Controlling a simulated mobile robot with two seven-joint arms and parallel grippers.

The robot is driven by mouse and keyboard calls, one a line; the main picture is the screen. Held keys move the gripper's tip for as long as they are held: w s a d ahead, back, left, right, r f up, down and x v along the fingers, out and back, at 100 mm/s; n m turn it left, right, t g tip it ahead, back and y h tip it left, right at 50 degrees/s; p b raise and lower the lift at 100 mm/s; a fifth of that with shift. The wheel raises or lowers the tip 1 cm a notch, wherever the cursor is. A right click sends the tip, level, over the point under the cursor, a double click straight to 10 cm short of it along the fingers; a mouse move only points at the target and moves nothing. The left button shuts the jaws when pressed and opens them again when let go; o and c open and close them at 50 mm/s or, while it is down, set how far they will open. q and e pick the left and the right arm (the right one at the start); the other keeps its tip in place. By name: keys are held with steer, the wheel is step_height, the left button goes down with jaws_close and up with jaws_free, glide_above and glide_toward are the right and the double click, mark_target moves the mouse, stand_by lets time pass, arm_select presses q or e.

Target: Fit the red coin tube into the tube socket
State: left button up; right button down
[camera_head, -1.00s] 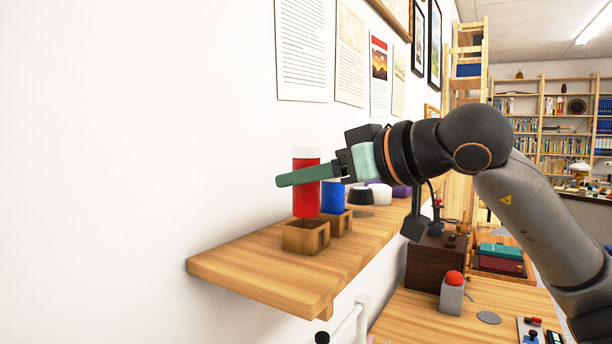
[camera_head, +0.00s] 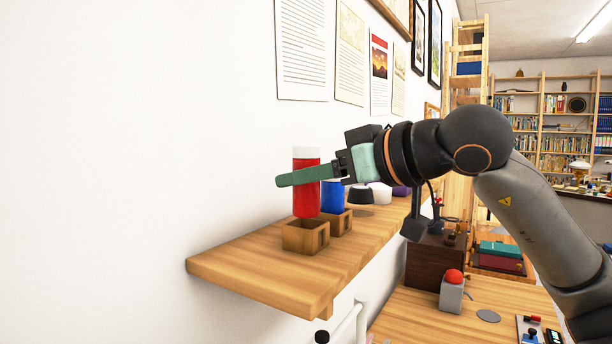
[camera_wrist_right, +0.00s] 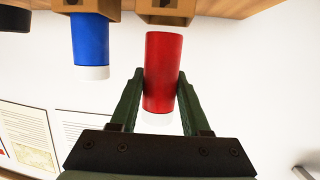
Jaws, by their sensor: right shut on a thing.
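The red coin tube (camera_head: 307,197) has a white cap and stands upright in my right gripper (camera_head: 298,178). The right wrist view shows the green fingers on both sides of the red tube (camera_wrist_right: 163,70). A wooden socket block (camera_head: 303,239) with a square opening sits on the wall shelf below the tube. The tube's lower end is just above this block, around its opening; I cannot tell whether they touch. The right wrist view shows the block (camera_wrist_right: 165,11) close to the tube's end, inverted. My left gripper is not in view.
A blue tube (camera_head: 332,198) stands in a second wooden block (camera_head: 341,222) right behind. Black, white and purple-capped items line the shelf (camera_head: 250,268) farther back. The wall with framed prints is on the left. A bench with a red button (camera_head: 454,277) lies lower right.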

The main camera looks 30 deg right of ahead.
mark_target(318, 204)
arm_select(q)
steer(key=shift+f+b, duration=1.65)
arm_select(e)
steer(key=shift+f, duration=2.05)
steer(key=shift+c, duration=1.4)
jaws_free()
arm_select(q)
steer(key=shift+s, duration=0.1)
arm_select(e)
steer(key=shift+s+d+r, duration=0.2)
steer(key=shift+s+d, duration=0.1)
steer(key=shift+s, duration=0.3)
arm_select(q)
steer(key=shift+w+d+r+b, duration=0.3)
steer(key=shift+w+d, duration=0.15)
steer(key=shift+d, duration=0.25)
arm_select(e)
steer(key=v, duration=1.1)
steer(key=shift+s, duration=0.1)
